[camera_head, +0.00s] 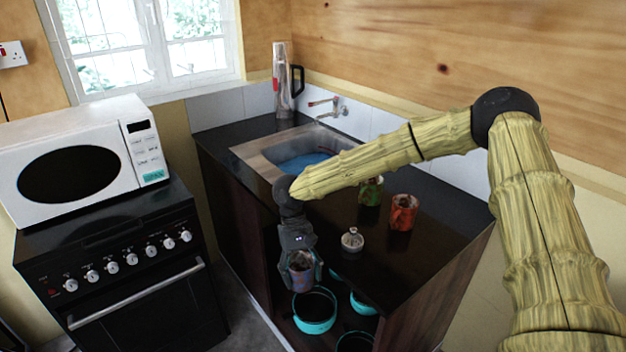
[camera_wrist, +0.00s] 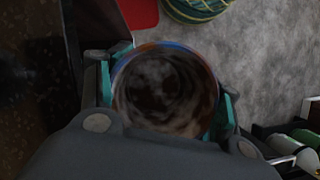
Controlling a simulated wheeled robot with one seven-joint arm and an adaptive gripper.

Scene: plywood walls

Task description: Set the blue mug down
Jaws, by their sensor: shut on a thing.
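The blue mug (camera_head: 301,272) is in my gripper (camera_head: 301,270), with blue and reddish-brown patches on its side. It is held in front of the counter's front edge, above the open shelf space, not on a surface. In the wrist view the mug (camera_wrist: 166,50) shows its round blue-rimmed opening, with a dark, mottled inside. My gripper's teal fingers (camera_wrist: 168,92) close on both sides of it. The mug's underside is hidden.
The dark counter (camera_head: 440,232) holds an orange mug (camera_head: 403,212), a green mug (camera_head: 370,191) and a small lidded pot (camera_head: 352,240). A sink (camera_head: 262,150) is behind. Teal pots (camera_head: 315,318) stand below. A stove with a microwave (camera_head: 75,160) is left.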

